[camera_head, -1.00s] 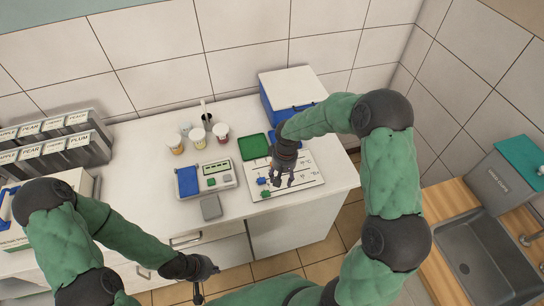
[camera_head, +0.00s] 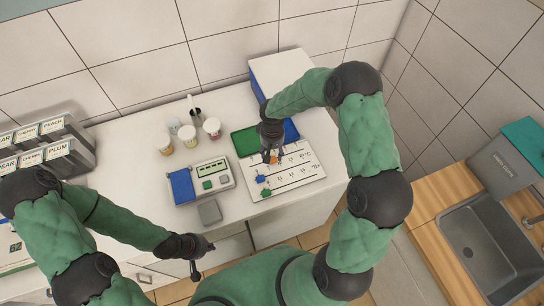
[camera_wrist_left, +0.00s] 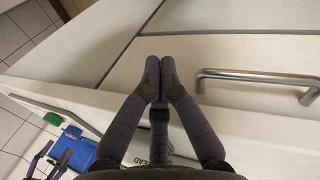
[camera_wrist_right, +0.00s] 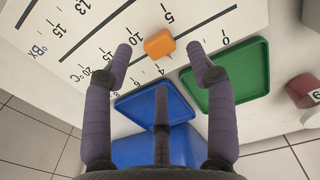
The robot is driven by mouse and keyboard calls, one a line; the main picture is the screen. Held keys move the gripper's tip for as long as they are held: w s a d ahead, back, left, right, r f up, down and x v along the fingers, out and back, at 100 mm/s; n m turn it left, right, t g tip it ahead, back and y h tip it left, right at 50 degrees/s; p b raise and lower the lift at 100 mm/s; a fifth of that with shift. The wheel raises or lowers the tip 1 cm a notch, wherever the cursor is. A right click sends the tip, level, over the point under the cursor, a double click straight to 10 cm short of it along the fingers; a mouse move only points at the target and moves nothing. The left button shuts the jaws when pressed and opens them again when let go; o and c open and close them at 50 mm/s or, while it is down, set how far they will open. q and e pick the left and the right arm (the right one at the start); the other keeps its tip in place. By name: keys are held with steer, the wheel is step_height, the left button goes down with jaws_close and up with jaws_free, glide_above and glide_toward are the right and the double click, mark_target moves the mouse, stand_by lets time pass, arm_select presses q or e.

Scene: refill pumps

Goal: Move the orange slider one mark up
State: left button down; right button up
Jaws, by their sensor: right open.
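The orange slider (camera_wrist_right: 159,43) lies on the white board (camera_wrist_right: 95,30) with printed scales and numbers. It is between the spread fingertips of my right gripper (camera_wrist_right: 160,55), with gaps on both sides. In the head view the slider (camera_head: 273,160) shows partly under my right gripper (camera_head: 269,157); the exact mark it sits at is unclear. A blue slider (camera_head: 262,180) and a green slider (camera_head: 265,193) are at the board's left end. My left gripper (camera_wrist_left: 161,72) has its fingertips together and is empty, in front of the drawers.
A green tray (camera_wrist_right: 225,80) and a blue tray (camera_wrist_right: 155,105) lie beside the board. A blue and grey device (camera_head: 203,182), a small grey block (camera_head: 209,212) and several jars (camera_head: 188,136) stand to the left. A white and blue box (camera_head: 280,72) stands behind. A drawer handle (camera_wrist_left: 255,78) is near my left gripper.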

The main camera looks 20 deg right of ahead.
mark_target(273, 158)
steer(key=shift+f, duration=2.15)
jaws_close()
steer(key=shift+d, duration=0.15)
